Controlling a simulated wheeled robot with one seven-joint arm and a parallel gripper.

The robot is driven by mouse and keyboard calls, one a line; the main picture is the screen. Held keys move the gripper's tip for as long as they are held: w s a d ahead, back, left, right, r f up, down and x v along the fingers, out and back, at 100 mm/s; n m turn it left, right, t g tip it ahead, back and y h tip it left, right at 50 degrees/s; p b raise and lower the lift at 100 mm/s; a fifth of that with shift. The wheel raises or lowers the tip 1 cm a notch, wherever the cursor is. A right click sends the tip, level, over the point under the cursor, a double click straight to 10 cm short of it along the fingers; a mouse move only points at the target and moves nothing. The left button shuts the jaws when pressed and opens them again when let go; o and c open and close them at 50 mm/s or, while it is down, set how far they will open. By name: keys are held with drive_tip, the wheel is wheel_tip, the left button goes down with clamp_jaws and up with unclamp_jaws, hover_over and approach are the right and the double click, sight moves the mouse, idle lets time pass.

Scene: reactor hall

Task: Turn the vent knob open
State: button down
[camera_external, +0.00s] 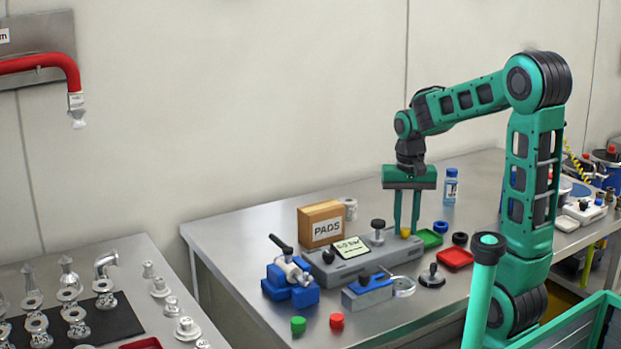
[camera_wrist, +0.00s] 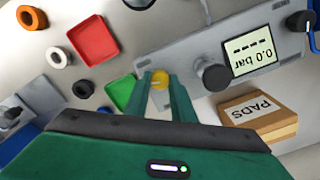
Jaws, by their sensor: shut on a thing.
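The grey gauge block (camera_external: 352,264) lies on the steel table, with a display (camera_external: 351,247) on top. In the wrist view the display (camera_wrist: 250,50) reads 0.0 bar. A small yellow knob (camera_external: 405,232), which I take as the vent knob, sits at the block's right end. My gripper (camera_external: 405,226) points straight down with its two green fingers around that knob. In the wrist view the yellow knob (camera_wrist: 160,83) shows between the fingertips (camera_wrist: 160,76), shut on it. A larger dark knob (camera_wrist: 213,74) stands between it and the display. Markings around the yellow knob are hidden.
A PADS box (camera_external: 321,224) stands behind the block. A green tray (camera_external: 429,238) and a red tray (camera_external: 455,259) lie to the right, near loose rings. A blue clamp (camera_external: 290,283) and a blue-topped fixture (camera_external: 368,290) stand in front. A bottle (camera_external: 450,187) stands at the back.

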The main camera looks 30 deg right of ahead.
sight(405, 229)
drive_tip(key=shift+w+r+m, duration=0.1)
drive_tip(key=shift+w+m, duration=0.05)
drive_tip(key=shift+m, duration=0.8)
drive_tip(key=shift+w+r+m, duration=0.1)
drive_tip(key=shift+m, duration=0.85)
drive_tip(key=c, duration=1.5)
unclamp_jaws()
drive_tip(key=shift+a+f, duration=0.1)
drive_tip(key=shift+s, duration=0.1)
wheel_tip(405, 229, up, 11)
drive_tip(key=shift+f, duration=0.15)
